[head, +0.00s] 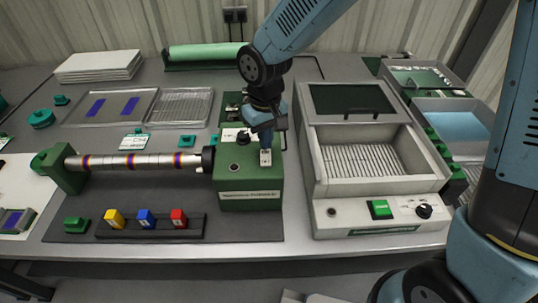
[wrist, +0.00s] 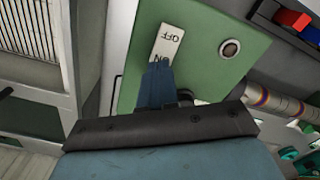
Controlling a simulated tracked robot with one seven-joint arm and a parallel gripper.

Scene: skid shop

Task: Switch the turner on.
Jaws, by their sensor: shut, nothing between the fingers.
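The turner is a green box (head: 250,188) on the bench, with a striped rod (head: 135,161) running left from it to a green end support. A white switch plate (head: 265,158) sits on its top; in the wrist view the plate (wrist: 168,42) reads OFF at one end and ON at the other. My gripper (head: 266,142) is shut and empty, pointing down at the plate. In the wrist view its fingertips (wrist: 157,70) are at the ON end and partly cover it. I cannot tell whether they touch the switch or which way it is set.
A dark knob (head: 243,137) stands on the turner left of my gripper. A round button (wrist: 229,48) is beside the plate. A grey machine (head: 370,160) with a lid and green switch stands close on the right. Yellow, blue and red blocks (head: 147,218) sit in a front rack.

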